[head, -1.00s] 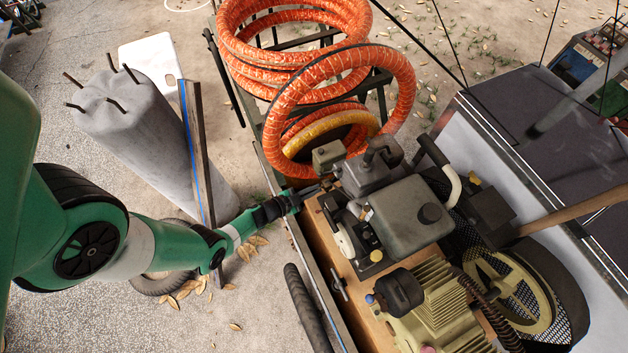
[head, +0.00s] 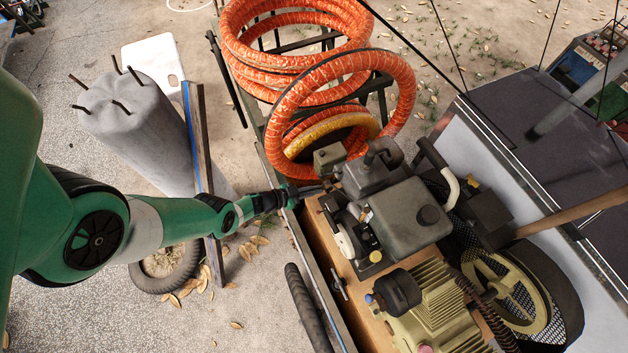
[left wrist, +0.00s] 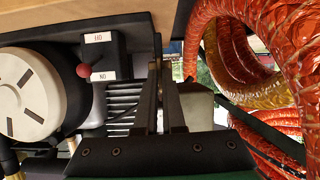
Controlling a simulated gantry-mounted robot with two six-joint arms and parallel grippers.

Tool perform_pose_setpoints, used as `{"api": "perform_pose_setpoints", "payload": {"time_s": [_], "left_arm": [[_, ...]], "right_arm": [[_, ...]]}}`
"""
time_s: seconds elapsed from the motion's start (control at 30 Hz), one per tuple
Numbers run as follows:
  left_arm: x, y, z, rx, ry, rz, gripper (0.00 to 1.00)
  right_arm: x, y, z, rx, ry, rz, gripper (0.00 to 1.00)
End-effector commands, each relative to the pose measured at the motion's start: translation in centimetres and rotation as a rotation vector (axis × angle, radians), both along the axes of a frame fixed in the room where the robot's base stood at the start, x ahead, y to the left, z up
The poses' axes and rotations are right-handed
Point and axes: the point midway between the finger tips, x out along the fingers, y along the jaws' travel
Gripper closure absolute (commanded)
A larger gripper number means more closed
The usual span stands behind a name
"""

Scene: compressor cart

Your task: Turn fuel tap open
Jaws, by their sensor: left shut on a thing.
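My left gripper (head: 322,188) reaches in from the left to the near side of the engine (head: 372,185), below the grey fuel tank (head: 405,217). In the left wrist view its two dark fingers (left wrist: 160,75) are close together, shut on a small part that they mostly hide. It seems to be the fuel tap, but its handle and angle cannot be made out. A red ball knob (left wrist: 83,70) between two white labels (left wrist: 98,37) sits left of the fingers, apart from them. My right gripper is not in view.
A round white starter cover (left wrist: 30,95) is left of the fingers. Orange hose coils (head: 297,40) stand behind the engine; they also fill the right of the wrist view (left wrist: 245,60). The cart's edge rail (head: 300,245) runs below my wrist. A concrete post (head: 150,130) stands left.

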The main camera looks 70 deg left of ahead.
Motion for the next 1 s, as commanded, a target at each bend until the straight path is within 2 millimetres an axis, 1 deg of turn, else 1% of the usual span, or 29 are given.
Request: {"api": "perform_pose_setpoints", "payload": {"time_s": [0.2, 0.23, 0.3, 0.4, 0.67, 0.77, 0.87, 1.0], "left_arm": [[-0.1, 0.0, -0.1, -0.002, 0.004, 0.003, 1.00], [-0.1, 0.0, -0.1, -0.002, 0.004, 0.003, 0.92], [-0.1, 0.0, -0.1, -0.002, 0.004, 0.003, 0.79], [-0.1, 0.0, -0.1, 0.000, 0.003, 0.002, 0.64], [-0.1, 0.0, 0.0, 0.001, 0.002, 0.002, 0.64], [-0.6, 0.0, 0.3, 0.000, 0.003, 0.004, 0.64], [-2.0, -0.1, 1.2, 0.000, 0.004, 0.006, 0.64], [-5.1, -0.3, 2.8, -0.002, 0.004, 0.012, 0.64]], "right_arm": [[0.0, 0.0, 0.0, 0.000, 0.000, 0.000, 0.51], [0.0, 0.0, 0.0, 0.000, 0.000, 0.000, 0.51], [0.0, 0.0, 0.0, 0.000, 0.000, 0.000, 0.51], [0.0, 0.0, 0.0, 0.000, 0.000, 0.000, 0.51], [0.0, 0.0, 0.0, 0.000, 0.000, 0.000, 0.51], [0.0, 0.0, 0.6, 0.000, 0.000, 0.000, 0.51], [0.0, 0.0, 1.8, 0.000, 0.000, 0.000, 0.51], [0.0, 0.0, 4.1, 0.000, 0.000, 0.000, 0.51]]}}
